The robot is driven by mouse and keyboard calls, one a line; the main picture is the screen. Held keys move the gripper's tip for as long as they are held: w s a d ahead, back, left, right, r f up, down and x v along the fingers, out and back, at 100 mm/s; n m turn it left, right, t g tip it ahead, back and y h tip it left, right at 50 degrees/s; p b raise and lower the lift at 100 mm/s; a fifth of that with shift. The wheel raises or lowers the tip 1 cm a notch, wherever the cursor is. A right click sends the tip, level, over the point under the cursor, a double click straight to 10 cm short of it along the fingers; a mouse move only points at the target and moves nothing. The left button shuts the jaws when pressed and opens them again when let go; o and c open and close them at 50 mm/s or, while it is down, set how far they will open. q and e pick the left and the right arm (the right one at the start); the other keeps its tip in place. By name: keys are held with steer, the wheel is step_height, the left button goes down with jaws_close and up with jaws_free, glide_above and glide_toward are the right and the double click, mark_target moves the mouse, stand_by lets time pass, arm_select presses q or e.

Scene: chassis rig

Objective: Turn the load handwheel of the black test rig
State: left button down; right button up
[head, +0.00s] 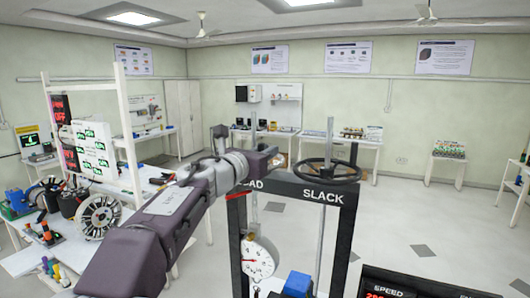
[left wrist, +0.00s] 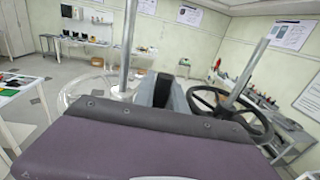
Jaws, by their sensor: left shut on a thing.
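The black test rig (head: 345,222) stands right of centre in the head view, with "SLACK" and part of another word on its top beam. The black load handwheel (head: 340,179) lies flat above the beam, with a rod rising through it. It also shows at the right in the left wrist view (left wrist: 262,130). My left gripper (head: 285,162) reaches in from the left and is shut at the wheel's left rim. In the left wrist view my fingers (left wrist: 170,92) meet the near left rim; the exact contact is hidden. My right gripper is out of view.
A round dial (head: 257,258) hangs inside the rig, with a blue block (head: 297,284) below. A red-digit display (head: 400,288) is at the bottom right. A white bench (head: 45,262) with equipment fills the left. A pale ring (left wrist: 75,92) shows in the left wrist view.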

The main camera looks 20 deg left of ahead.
arm_select(q)
steer(key=shift+s+a+h, duration=0.15)
steer(key=shift+a+h, duration=0.15)
steer(key=shift+a, duration=0.1)
steer(key=shift+s+a+m+h, duration=0.1)
steer(key=shift+s+m+h, duration=0.05)
steer(key=shift+m+h, duration=0.15)
steer(key=shift+g+h, duration=0.3)
steer(key=c, duration=1.4)
jaws_free()
steer(key=shift+o, duration=0.2)
steer(key=shift+w+f, duration=0.1)
steer(key=shift+w, duration=0.1)
